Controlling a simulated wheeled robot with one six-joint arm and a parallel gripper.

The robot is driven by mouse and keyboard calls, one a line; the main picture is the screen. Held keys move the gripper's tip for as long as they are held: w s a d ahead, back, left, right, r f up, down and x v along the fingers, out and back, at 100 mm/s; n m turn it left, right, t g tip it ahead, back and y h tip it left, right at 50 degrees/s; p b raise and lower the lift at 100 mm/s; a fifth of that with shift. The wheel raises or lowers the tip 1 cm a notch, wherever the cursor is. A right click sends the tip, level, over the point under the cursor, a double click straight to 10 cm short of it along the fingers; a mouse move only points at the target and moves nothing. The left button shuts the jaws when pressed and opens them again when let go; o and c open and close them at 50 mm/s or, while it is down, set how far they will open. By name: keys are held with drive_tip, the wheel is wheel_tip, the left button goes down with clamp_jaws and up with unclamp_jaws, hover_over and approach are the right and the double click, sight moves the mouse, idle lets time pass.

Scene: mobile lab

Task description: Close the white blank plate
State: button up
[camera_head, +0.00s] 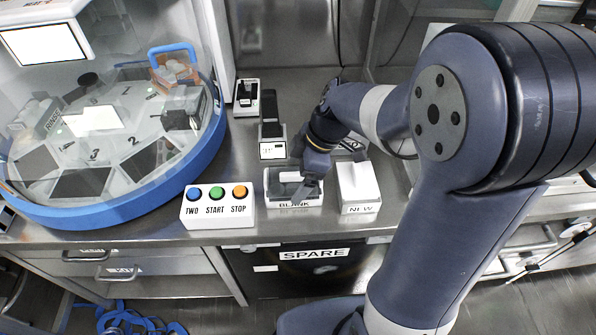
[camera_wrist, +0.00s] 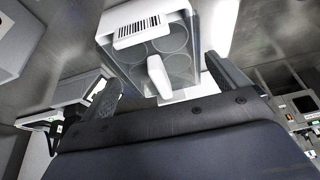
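A white open-topped holder marked BLANK (camera_head: 293,203) stands near the front edge of the counter, with a small white piece (camera_head: 291,176) showing at its top. My gripper (camera_head: 311,180) reaches down at its right side and hides part of it. In the wrist view, a white plate with a barcode label (camera_wrist: 138,32) and several round wells under a clear cover (camera_wrist: 165,60) lies ahead of my gripper (camera_wrist: 168,88). A white knob-like bar (camera_wrist: 159,76) stands between the two spread fingers. The fingers look apart from it.
A white box marked NEW (camera_head: 357,187) stands close on the right. A button box (camera_head: 217,207) is on the left, beside a blue-rimmed round machine (camera_head: 120,225). Small devices (camera_head: 271,140) stand behind. A SPARE drawer (camera_head: 315,268) is below the counter edge.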

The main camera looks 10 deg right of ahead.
drive_tip(key=shift+o, duration=0.4)
drive_tip(key=v, duration=1.1)
drive_tip(key=shift+p, duration=0.45)
drive_tip(key=b+x, duration=0.1)
drive_tip(key=x, duration=0.9)
drive_tip(key=shift+a+f, duration=0.1)
drive_tip(key=shift+f, duration=0.15)
drive_tip(key=shift+a+p, duration=0.1)
drive_tip(key=shift+p, duration=0.25)
drive_tip(key=shift+r+p, duration=0.35)
drive_tip(key=shift+r, duration=0.05)
drive_tip(key=shift+f, duration=0.2)
